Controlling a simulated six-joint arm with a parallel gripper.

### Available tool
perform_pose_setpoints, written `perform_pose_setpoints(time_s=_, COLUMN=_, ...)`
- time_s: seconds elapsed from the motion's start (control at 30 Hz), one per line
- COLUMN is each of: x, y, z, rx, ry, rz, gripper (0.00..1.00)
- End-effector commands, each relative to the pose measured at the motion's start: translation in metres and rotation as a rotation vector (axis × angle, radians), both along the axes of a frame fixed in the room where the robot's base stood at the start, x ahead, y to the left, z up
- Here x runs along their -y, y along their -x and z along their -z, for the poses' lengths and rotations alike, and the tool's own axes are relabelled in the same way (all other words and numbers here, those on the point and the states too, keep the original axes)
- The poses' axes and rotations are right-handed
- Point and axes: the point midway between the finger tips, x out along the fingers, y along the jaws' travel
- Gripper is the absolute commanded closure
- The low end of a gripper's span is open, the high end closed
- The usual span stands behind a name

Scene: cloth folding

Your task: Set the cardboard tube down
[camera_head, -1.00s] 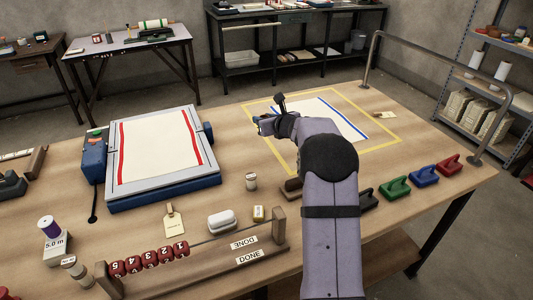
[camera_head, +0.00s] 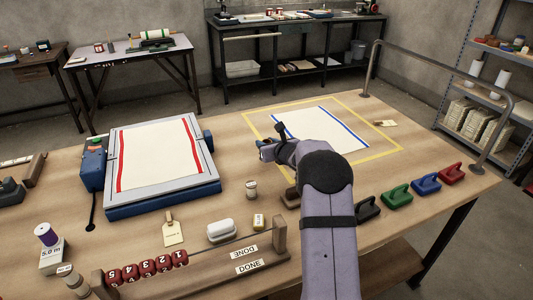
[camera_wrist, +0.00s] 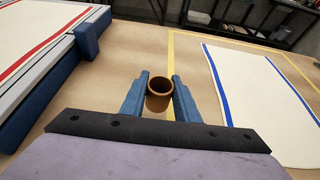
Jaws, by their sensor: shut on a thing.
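The brown cardboard tube (camera_wrist: 159,102) stands upright between the two blue fingers of my gripper (camera_wrist: 160,88) in the wrist view, its open end facing the camera. The fingers press on its left and right sides. In the head view my gripper (camera_head: 266,150) is at the left edge of the yellow taped area, and the tube is hidden there behind my arm. Whether the tube's base touches the table (camera_head: 236,192) cannot be told.
A cream cloth with blue edge stripes (camera_head: 325,128) lies inside the yellow tape outline (camera_head: 398,146). A framed press with a red-striped cloth (camera_head: 160,155) stands to the left. Table between press and tape is clear.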

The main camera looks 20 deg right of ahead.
Motion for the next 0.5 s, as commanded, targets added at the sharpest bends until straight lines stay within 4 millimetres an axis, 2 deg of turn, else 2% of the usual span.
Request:
perform_pose_setpoints(time_s=0.07, x=0.000, y=0.000, z=0.002, rx=-0.001, ry=-0.001, rz=0.000, gripper=0.92)
perform_pose_setpoints(time_s=0.3, x=0.000, y=0.000, z=0.029, rx=-0.003, ry=-0.002, rz=0.001, gripper=0.92)
perform_pose_setpoints(time_s=0.5, x=0.000, y=0.000, z=0.037, rx=0.000, ry=0.000, rz=0.001, gripper=0.92)
